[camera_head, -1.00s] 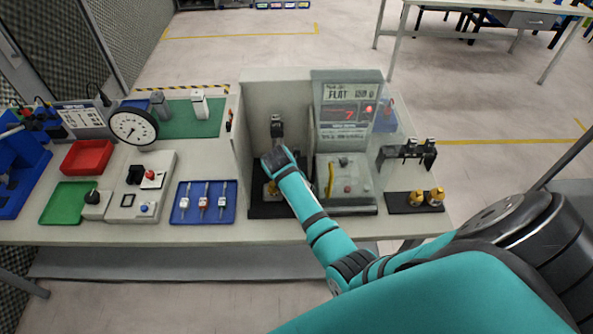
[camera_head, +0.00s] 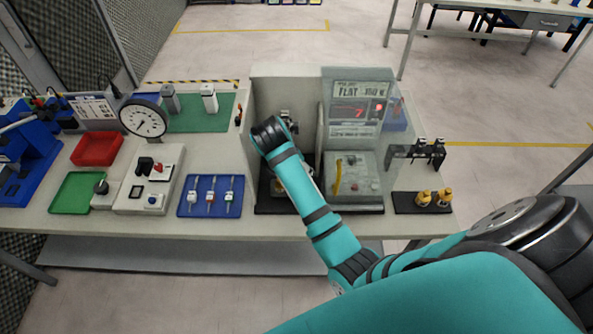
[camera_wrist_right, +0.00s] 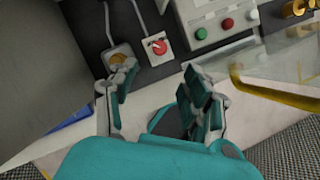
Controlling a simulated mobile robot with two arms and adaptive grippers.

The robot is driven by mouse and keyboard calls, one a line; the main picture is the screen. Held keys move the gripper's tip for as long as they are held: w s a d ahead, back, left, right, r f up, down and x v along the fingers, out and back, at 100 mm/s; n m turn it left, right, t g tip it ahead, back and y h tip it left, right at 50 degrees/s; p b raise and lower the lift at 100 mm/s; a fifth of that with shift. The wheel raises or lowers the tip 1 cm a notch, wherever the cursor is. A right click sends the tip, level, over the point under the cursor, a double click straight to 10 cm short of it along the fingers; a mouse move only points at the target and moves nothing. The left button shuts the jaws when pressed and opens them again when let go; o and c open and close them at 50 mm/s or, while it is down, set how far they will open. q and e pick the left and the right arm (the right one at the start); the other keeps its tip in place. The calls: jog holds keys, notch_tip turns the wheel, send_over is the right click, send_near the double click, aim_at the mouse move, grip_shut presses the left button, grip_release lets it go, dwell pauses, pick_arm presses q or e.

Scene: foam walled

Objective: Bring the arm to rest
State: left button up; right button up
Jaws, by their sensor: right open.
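My right arm (camera_head: 330,235) is teal and black and reaches from the lower right over the bench into a grey walled test bay. Its wrist (camera_head: 268,135) hangs over the bay. My right gripper (camera_wrist_right: 160,72) is open in the right wrist view, with nothing between its fingers. In the head view it is mostly hidden behind the wrist and forearm. Beyond the fingers are a red knob on a white plate (camera_wrist_right: 157,46) and an amber round part on a grey plate (camera_wrist_right: 118,58); both seem apart from the fingers. My left gripper is not in view.
Right of the forearm stands a tester with a lit display (camera_head: 355,110). A clear panel with a yellow handle (camera_wrist_right: 270,90) is close right of the fingers. The bay's grey wall (camera_wrist_right: 40,70) is at left. A blue tray (camera_head: 210,196) and dial gauge (camera_head: 144,118) stand left.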

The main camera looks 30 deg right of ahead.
jog(key=s+a+f+m+t+y, duration=0.15)
jog(key=s+a+m, duration=0.25)
jog(key=s+m, duration=0.7)
jog(key=s+a+m+t+y, duration=0.1)
jog(key=s+a+m+y, duration=0.2)
jog(key=s+m, duration=0.8)
jog(key=s+f+n+g+b, duration=0.3)
jog(key=f+b, duration=0.5)
jog(key=f, duration=2.7)
jog(key=s+d+f+b, duration=0.2)
jog(key=s+f+b, duration=0.4)
jog(key=s+f, duration=1.1)
notch_tip(320, 180, down, 4)
jog(key=shift+s+d+f+m, duration=0.15)
jog(key=shift+s+d+m, duration=0.1)
jog(key=shift+m, duration=0.15)
